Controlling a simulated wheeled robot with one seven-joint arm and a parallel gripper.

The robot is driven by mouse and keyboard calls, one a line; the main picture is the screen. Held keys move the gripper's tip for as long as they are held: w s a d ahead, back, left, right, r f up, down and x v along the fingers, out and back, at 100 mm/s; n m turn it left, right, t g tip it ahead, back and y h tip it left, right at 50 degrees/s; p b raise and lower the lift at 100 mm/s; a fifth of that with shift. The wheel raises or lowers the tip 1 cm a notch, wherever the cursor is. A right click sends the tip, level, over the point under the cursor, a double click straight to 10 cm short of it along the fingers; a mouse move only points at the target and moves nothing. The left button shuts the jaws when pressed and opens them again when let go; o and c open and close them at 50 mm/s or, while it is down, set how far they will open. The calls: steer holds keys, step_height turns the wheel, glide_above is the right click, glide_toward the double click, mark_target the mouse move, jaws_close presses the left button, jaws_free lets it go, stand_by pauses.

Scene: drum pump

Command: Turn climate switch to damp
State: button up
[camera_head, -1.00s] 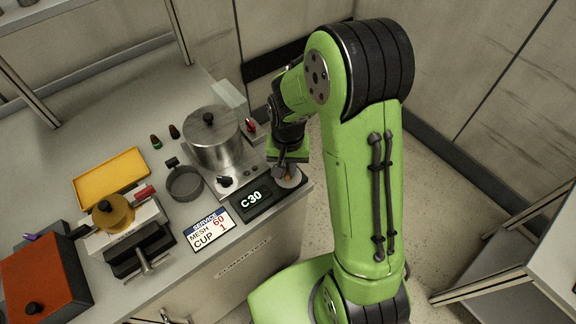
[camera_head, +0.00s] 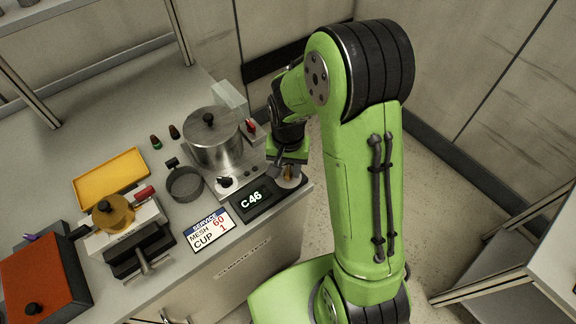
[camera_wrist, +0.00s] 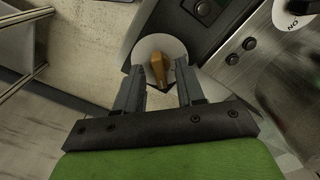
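The climate switch is a tan knob on a pale round dial (camera_head: 291,181) at the counter's front right corner, beside a black display (camera_head: 254,198) reading "C 46". In the wrist view the tan knob (camera_wrist: 158,68) stands between my fingertips, with its dial (camera_wrist: 150,46) behind it. My gripper (camera_wrist: 159,72) is open around the knob, with a visible gap on each side. In the head view my gripper (camera_head: 285,170) is low over the dial and partly covers it. Dial markings are not readable.
A steel pot (camera_head: 213,140) on a base with a black knob stands just left of my gripper. A service card (camera_head: 209,229) reads "MESH 60, CUP 1". A dark round pan (camera_head: 185,184), yellow tray (camera_head: 111,177) and red-topped box (camera_head: 43,279) lie farther left.

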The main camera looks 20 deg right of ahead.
mark_target(288, 170)
step_height(288, 170, up, 16)
steer(key=p, duration=0.3)
steer(key=shift+p, duration=0.4)
steer(key=shift+f, duration=0.15)
steer(key=s+r+n+t, duration=0.2)
steer(key=s+r, duration=0.2)
steer(key=s, duration=0.4)
steer(key=s+r+n+t, duration=0.3)
steer(key=s, duration=0.6)
steer(key=shift+s+r+n+t, duration=0.3)
steer(key=shift+r, duration=0.05)
